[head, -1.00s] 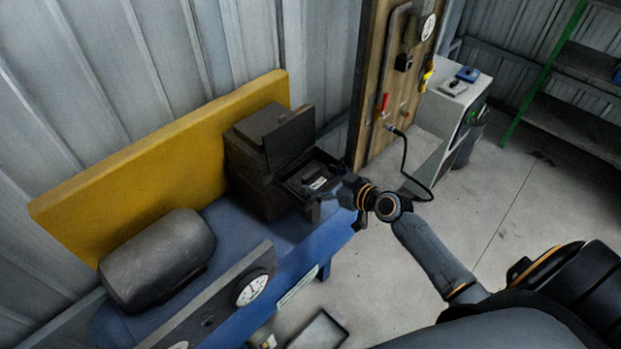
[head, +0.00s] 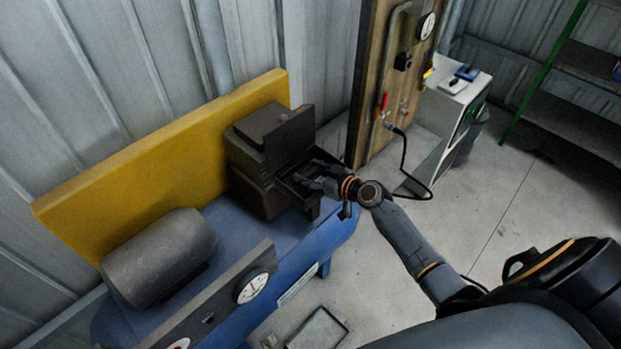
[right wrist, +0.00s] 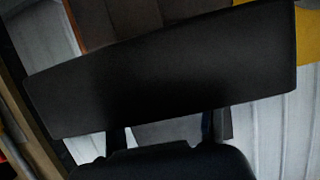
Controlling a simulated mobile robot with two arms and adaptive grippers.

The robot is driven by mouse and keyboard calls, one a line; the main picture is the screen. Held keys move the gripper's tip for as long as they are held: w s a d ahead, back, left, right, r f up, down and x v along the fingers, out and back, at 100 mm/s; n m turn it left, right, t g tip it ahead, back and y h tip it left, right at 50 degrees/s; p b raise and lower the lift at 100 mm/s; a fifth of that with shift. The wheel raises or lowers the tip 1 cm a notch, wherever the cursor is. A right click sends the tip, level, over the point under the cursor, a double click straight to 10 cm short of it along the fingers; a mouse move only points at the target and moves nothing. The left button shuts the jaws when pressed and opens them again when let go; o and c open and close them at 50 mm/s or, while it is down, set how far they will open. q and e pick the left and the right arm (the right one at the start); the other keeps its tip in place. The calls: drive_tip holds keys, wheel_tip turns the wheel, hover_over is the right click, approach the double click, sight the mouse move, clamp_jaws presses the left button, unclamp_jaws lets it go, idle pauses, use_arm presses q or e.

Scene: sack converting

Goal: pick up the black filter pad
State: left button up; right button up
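My right gripper (head: 309,175) is at the open tray (head: 295,189) on the front of the dark brown box (head: 256,188), with its fingers over the tray. Its two fingers show apart in the right wrist view (right wrist: 168,132), with a grey surface between them. A wide dark panel (right wrist: 160,75) fills the middle of that view, just beyond the fingers. A dark upright panel also stands behind the tray in the head view (head: 290,140). I cannot make out the black filter pad separately; the gripper covers much of the tray. My left gripper is not in view.
The box stands on a blue tank (head: 230,235) against a yellow board (head: 150,150). A grey cylinder (head: 160,255) lies to the left. A wooden post (head: 367,90) with a red-handled valve stands close on the right. A shallow tray (head: 317,328) is on the floor.

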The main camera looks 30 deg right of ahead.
drive_tip(key=shift+c, duration=0.8)
drive_tip(key=shift+r, duration=0.1)
